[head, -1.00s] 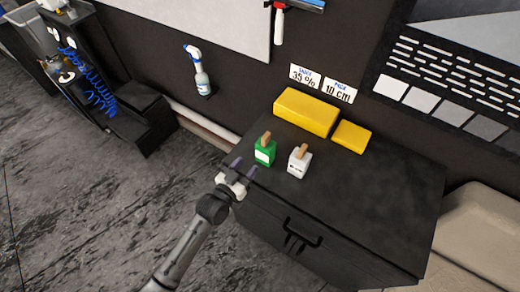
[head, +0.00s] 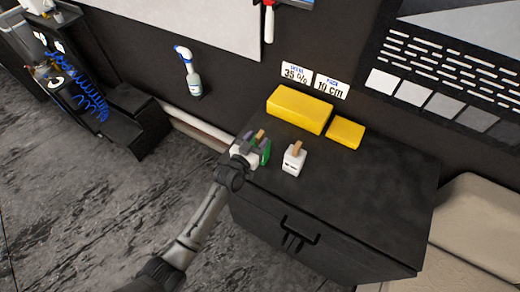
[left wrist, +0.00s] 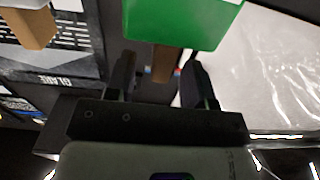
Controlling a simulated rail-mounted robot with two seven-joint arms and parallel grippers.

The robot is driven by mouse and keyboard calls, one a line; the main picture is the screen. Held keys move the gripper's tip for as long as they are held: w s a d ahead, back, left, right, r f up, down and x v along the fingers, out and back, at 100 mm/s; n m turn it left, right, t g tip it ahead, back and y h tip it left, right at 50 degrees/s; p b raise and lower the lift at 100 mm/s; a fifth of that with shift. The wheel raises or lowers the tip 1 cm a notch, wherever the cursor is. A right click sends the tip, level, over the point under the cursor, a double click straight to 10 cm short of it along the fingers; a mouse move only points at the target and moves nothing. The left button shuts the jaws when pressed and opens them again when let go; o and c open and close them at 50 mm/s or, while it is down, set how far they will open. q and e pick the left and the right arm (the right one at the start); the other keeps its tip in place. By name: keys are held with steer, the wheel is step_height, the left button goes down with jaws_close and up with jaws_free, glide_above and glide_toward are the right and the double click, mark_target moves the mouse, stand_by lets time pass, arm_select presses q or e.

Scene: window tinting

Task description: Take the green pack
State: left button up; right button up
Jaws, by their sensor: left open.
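The green pack (head: 265,153) stands on the black cabinet top near its left edge, with a brown wooden piece (head: 260,134) at its top. My left gripper (head: 253,146) is open beside it and partly hides it. In the left wrist view the green pack (left wrist: 182,20) fills the top middle, and its brown piece (left wrist: 162,66) shows between the two open fingers of my left gripper (left wrist: 160,78). I cannot tell whether the fingers touch the pack. My right gripper is not in view.
A white pack (head: 294,161) with a wooden piece stands just right of the green one. Yellow blocks (head: 299,110) and (head: 345,133) lie behind, near the wall with two labels (head: 315,80). The cabinet's top (head: 365,190) is clear to the right. A spray bottle (head: 191,76) is at the wall.

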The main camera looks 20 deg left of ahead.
arm_select(q)
steer(key=shift+w+d, duration=0.2)
steer(key=shift+w, duration=1)
jaws_close()
